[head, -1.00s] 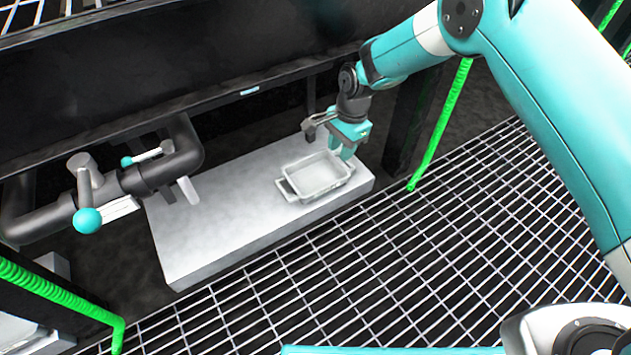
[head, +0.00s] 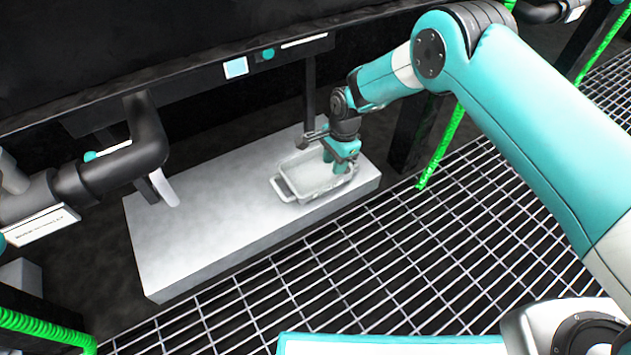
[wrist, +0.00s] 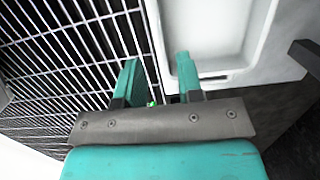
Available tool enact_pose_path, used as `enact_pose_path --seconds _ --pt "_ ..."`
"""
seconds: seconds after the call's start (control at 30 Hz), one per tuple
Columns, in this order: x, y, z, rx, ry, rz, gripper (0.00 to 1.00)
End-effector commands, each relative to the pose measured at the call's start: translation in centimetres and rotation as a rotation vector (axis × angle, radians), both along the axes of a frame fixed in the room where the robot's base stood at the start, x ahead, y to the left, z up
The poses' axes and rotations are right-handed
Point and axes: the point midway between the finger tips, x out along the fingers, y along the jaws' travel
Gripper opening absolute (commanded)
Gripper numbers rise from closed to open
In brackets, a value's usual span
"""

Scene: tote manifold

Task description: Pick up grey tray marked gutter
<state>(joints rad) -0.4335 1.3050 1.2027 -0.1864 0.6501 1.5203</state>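A pale grey tray (head: 296,184) with a handle at its left end stands on a light slab (head: 190,235). No readable marking shows on it. My gripper (head: 342,168) is low at the tray's right end. In the wrist view my gripper (wrist: 158,78) has its two teal fingers apart, with a gap between them.
A dark beam (head: 190,60) overhangs the back of the slab. A dark pipe (head: 145,140) comes down at the left. A green-wrapped post (head: 440,150) stands right of the slab. Open metal grating (head: 400,255) lies in front.

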Motion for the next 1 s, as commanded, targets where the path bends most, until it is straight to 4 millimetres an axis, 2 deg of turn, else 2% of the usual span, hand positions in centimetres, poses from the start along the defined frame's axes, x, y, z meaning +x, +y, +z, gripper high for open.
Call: enact_pose_path --seconds 0.03,0.13,0.47,0.8,1.0 --pt "-0.1 0.1 -1.8 -0.001 0.001 0.000 0.34" --pt "-0.2 0.3 -3.3 -0.001 0.001 0.000 0.34" --pt "-0.4 0.6 -5.1 0.000 0.000 -0.001 0.34" --pt "-0.8 1.4 -9.4 0.000 -0.001 -0.002 0.34" --pt "-0.8 1.4 -9.3 0.000 -0.001 -0.002 0.34"
